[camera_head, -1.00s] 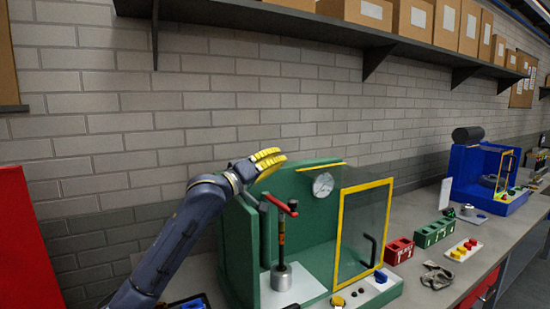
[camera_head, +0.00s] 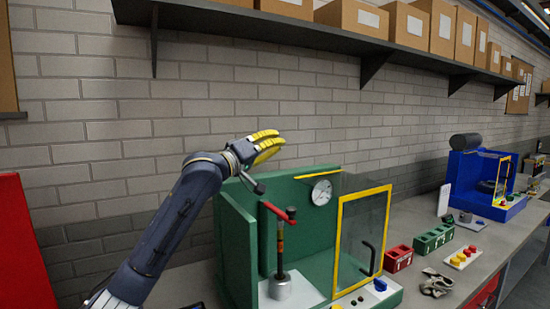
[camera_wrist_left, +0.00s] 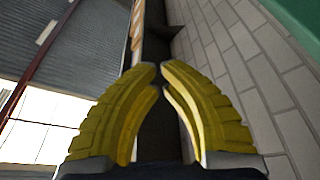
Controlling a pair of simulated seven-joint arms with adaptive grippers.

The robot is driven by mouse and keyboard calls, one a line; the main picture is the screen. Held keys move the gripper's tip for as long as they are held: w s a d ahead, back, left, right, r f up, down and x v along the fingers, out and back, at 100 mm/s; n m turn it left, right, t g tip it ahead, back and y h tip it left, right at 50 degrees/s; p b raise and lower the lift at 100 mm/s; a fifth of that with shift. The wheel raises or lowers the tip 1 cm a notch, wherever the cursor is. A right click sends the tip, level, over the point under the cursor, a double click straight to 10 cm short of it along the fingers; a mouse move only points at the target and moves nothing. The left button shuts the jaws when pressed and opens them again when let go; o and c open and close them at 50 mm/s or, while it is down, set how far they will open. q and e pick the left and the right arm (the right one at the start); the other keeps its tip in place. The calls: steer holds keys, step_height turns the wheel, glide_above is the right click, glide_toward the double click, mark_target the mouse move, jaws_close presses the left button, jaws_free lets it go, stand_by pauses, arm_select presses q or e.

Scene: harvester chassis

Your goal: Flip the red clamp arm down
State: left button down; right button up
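The red clamp arm (camera_head: 275,211) sits at the top of an upright post (camera_head: 280,242) in the green fixture (camera_head: 239,243). It slants slightly down to the right and has a red end piece. A dark knob (camera_head: 258,187) shows just above its left end. My left gripper (camera_head: 280,144) is above the clamp arm, apart from it, in front of the brick wall. In the left wrist view its yellow fingers (camera_wrist_left: 160,75) have their tips almost together, with nothing between them. The clamp arm does not show there. My right gripper is in neither view.
A clear door with a yellow frame (camera_head: 340,245) and a gauge (camera_head: 321,192) are on the fixture's right side. Red (camera_head: 398,258) and green (camera_head: 433,238) boxes and a blue machine (camera_head: 475,178) stand farther right. A shelf with cartons (camera_head: 350,17) runs above.

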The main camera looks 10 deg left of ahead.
arm_select(q)
steer(key=shift+r, duration=1.6)
